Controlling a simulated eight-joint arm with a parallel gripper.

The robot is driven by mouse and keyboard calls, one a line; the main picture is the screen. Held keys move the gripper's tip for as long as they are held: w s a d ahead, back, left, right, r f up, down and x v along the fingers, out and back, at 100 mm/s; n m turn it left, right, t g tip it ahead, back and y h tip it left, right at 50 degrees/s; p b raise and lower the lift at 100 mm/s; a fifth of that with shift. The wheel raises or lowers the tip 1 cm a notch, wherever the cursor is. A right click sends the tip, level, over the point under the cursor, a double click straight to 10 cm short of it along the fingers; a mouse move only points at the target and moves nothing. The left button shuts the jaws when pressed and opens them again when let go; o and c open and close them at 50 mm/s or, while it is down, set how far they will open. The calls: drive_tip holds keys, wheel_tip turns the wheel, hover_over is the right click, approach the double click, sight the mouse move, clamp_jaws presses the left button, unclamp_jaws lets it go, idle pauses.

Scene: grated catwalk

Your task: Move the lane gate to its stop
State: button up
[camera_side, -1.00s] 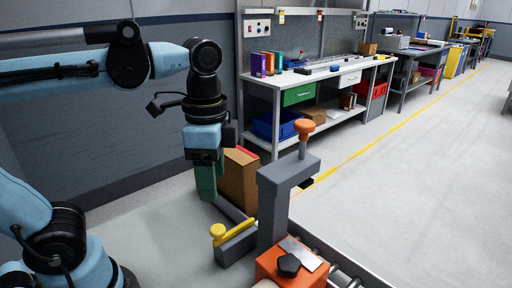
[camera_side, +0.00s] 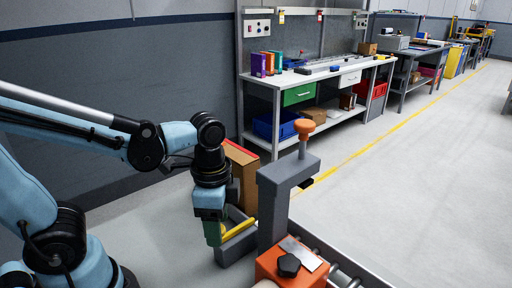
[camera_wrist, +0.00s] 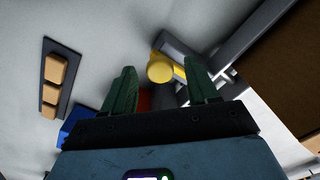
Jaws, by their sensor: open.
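The lane gate appears as a yellow bar (camera_side: 238,228) on a grey block, beside the roller lane in the side view. Its round yellow knob (camera_wrist: 160,69) shows in the wrist view, with the bar running right behind a finger. My gripper (camera_side: 213,236), with green fingers, points down at the knob end of the bar and hides the knob in the side view. In the wrist view my gripper (camera_wrist: 161,66) is open, with the knob between the fingertips in the picture. I cannot tell whether either finger touches it.
A grey clamp-like post with an orange knob (camera_side: 304,126) stands close right of the gate. An orange block (camera_side: 290,268) sits by the rollers (camera_side: 345,280). A brown carton (camera_side: 243,178) stands behind.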

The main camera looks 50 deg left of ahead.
sight(247, 221)
drive_tip(key=shift+f, duration=0.2)
drive_tip(key=c, duration=1)
drive_tip(key=shift+w, duration=3.8)
drive_tip(key=shift+c, duration=0.2)
drive_tip(key=o, duration=1)
drive_tip(key=shift+o, duration=0.2)
wheel_tip(247, 221, up, 12)
